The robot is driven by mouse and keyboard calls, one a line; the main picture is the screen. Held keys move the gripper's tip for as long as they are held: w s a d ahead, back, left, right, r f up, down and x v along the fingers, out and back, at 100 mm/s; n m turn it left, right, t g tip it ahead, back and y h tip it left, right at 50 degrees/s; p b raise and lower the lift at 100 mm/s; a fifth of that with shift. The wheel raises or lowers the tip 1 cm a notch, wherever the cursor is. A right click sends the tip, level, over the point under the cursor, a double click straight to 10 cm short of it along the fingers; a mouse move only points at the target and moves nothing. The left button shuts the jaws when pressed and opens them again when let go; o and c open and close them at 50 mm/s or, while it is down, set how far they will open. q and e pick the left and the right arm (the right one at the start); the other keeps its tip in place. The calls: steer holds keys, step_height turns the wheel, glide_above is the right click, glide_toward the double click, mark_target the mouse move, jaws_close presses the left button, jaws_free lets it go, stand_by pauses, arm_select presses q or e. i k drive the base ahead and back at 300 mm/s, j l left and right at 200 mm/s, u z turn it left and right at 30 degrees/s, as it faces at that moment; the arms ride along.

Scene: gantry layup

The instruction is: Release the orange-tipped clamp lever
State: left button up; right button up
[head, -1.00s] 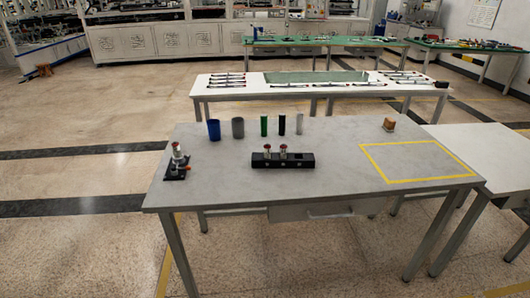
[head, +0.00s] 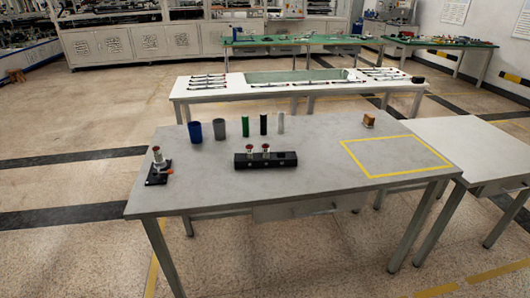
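The clamp (head: 157,179) is a small black base at the left end of the grey table (head: 330,150). An upright part with a red and white top (head: 157,154) stands on it. A small orange spot, which looks like the lever tip (head: 170,171), shows at the right side of the base. The lever's exact position is too small to tell. Neither of my grippers is in view, and nothing touches the clamp.
A black block (head: 265,160) with two red-topped pieces sits mid-table. Behind it stand a blue cup (head: 195,132), a grey cup (head: 219,129) and several cylinders. A brown block (head: 368,120) and a yellow-outlined area (head: 397,157) are at right. A white table (head: 480,150) adjoins.

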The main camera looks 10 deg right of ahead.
mark_target(170, 171)
steer(key=i+l, duration=0.2)
steer(key=i, duration=0.3)
steer(key=i+l, duration=0.2)
steer(key=i, duration=0.3)
steer(key=u, duration=1.2)
